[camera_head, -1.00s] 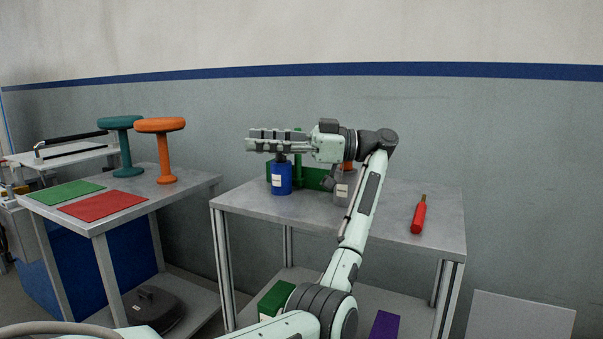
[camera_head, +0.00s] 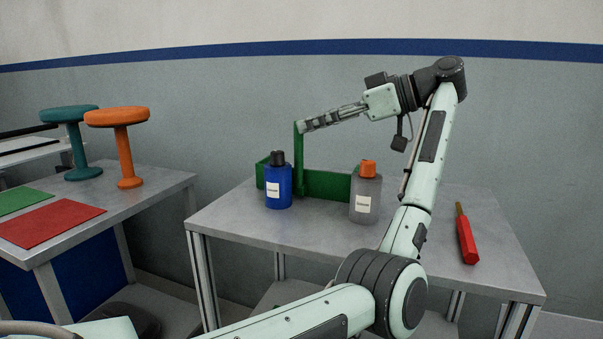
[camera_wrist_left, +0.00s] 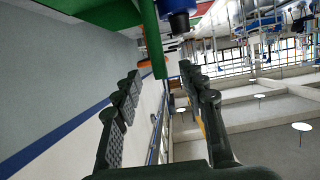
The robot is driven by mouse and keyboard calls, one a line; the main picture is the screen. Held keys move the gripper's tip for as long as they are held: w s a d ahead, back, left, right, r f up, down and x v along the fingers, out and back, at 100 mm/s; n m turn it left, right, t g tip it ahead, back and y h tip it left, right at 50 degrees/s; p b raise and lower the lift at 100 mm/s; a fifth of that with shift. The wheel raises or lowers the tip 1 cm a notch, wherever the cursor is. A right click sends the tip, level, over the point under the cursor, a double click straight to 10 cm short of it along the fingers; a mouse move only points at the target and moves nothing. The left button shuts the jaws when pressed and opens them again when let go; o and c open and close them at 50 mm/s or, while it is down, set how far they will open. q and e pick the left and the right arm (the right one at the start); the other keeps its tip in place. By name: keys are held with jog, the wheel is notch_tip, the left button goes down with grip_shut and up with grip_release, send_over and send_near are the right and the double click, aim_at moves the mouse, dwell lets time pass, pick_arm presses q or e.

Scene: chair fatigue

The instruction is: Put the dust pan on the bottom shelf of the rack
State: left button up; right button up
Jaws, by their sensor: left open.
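The green dust pan (camera_head: 325,185) stands on the top of the grey metal rack (camera_head: 230,220), behind two bottles. Its handle (camera_head: 298,160) points straight up; the handle also shows in the left wrist view (camera_wrist_left: 152,40). My left gripper (camera_head: 303,125) is level with the handle's top end, pointing left. In the wrist view its open fingers (camera_wrist_left: 158,78) lie on either side of the handle's end; contact cannot be told. The rack's bottom shelf (camera_head: 275,297) is mostly hidden by my arm. My right gripper is out of view.
A blue bottle (camera_head: 278,188) and a grey bottle with an orange cap (camera_head: 366,197) stand close in front of the pan. A red tool (camera_head: 466,238) lies at the rack's right. A side table (camera_head: 150,200) at left holds two stools and mats.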

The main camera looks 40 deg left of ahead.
pick_arm(q)
jog(key=x, duration=0.7)
jog(key=shift+a+r, duration=0.15)
jog(key=shift+a, duration=0.3)
jog(key=shift+s, duration=0.1)
grip_shut()
